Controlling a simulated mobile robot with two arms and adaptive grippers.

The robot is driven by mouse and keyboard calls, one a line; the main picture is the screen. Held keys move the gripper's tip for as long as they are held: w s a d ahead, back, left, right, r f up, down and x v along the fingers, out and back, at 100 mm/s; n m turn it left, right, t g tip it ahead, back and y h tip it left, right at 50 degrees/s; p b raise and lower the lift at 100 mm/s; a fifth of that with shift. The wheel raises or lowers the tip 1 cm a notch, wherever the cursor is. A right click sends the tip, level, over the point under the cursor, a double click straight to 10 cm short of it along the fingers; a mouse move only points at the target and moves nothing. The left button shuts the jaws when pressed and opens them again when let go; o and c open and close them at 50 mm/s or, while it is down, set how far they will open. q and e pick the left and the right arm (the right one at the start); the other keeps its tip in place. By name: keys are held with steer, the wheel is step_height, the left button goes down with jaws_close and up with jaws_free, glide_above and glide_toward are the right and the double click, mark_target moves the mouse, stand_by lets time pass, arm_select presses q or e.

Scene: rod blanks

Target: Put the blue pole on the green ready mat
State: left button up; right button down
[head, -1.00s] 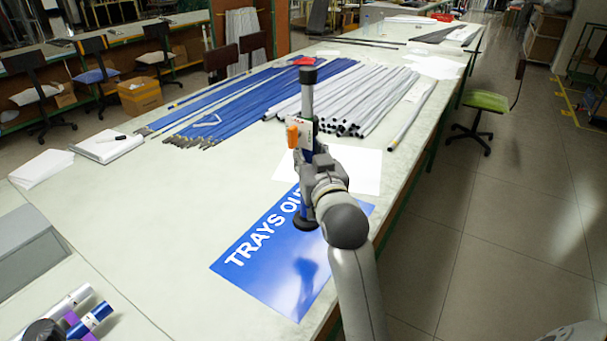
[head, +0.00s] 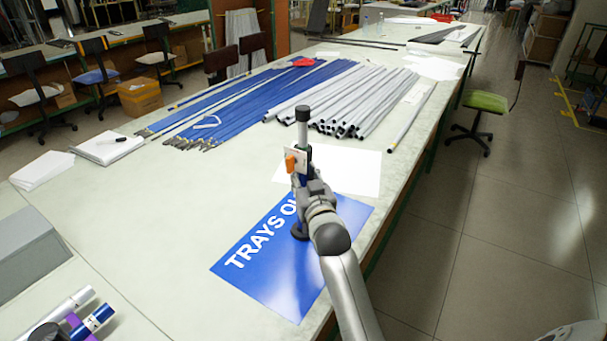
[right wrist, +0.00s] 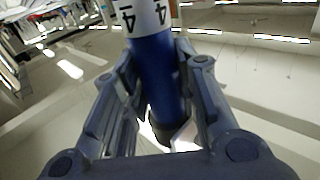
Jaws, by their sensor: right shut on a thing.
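An upright pole (head: 302,132) has a black cap, a grey upper shaft, a white label, a dark blue lower part and a round black foot. My right gripper (head: 303,178) is shut around its blue part. In the right wrist view, the blue shaft (right wrist: 159,75) stands between the fingers, below a white band marked 4. The foot is in front of a blue mat (head: 262,258) lettered "TRAYS OU…"; I cannot tell whether it touches. The arm hides part of the lettering. No green mat shows.
White paper (head: 350,170) lies behind the mat. Blue rods (head: 245,105) and grey rods (head: 365,95) cover the table beyond. A blue cylinder (head: 98,318) and a whitish one (head: 70,303) show at lower left beside a grey box (head: 30,255). The left-centre tabletop is clear.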

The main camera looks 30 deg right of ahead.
steer(key=c, duration=1.1)
jaws_free()
steer(key=shift+f, duration=0.15)
steer(key=shift+r, duration=0.25)
steer(key=shift+s+a+f, duration=0.15)
steer(key=shift+s+f, duration=0.05)
steer(key=shift+s, duration=0.15)
steer(key=b+v, duration=0.1)
steer(key=v, duration=1)
steer(key=shift+s+r, duration=0.1)
steer(key=shift+s, duration=0.05)
